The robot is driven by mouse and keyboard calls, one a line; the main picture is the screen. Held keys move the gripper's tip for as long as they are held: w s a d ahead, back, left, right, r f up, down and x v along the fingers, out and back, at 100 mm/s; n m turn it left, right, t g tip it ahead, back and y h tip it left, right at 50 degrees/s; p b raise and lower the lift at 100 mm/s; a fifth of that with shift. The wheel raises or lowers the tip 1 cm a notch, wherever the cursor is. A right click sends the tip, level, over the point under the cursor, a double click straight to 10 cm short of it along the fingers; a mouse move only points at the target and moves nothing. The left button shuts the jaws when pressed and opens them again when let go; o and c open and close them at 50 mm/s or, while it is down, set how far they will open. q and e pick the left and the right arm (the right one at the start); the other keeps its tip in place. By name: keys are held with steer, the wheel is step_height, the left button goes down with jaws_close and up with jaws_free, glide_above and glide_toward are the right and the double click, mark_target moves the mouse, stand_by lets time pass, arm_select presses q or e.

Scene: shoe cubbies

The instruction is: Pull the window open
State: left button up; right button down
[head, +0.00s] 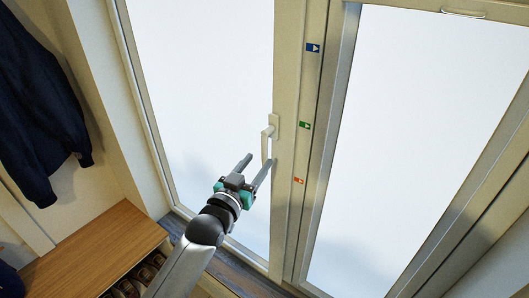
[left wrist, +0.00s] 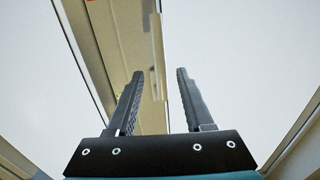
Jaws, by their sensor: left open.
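The window (head: 287,80) has a cream frame and bright white glass. Its left sash is shut or nearly so. A pale lever handle (head: 272,127) sits on the right stile of that sash, with its grip pointing down. My left gripper (head: 259,160) is open, its two grey fingers pointing up at the lower part of the handle. The right finger overlaps the handle's lower end in the head view; I cannot tell whether they touch. In the left wrist view the open fingers (left wrist: 160,74) are apart with the cream frame (left wrist: 128,45) behind them. My right gripper is out of view.
A wooden bench (head: 95,250) with shoes in cubbies beneath stands at the lower left. A dark jacket (head: 38,110) hangs on the left wall. Blue (head: 313,47), green (head: 305,125) and red (head: 299,180) stickers mark the middle post. A second glazed panel (head: 425,120) stands at right.

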mark_target(263, 154)
arm_select(q)
steer(key=shift+x, duration=2.7)
jaws_close()
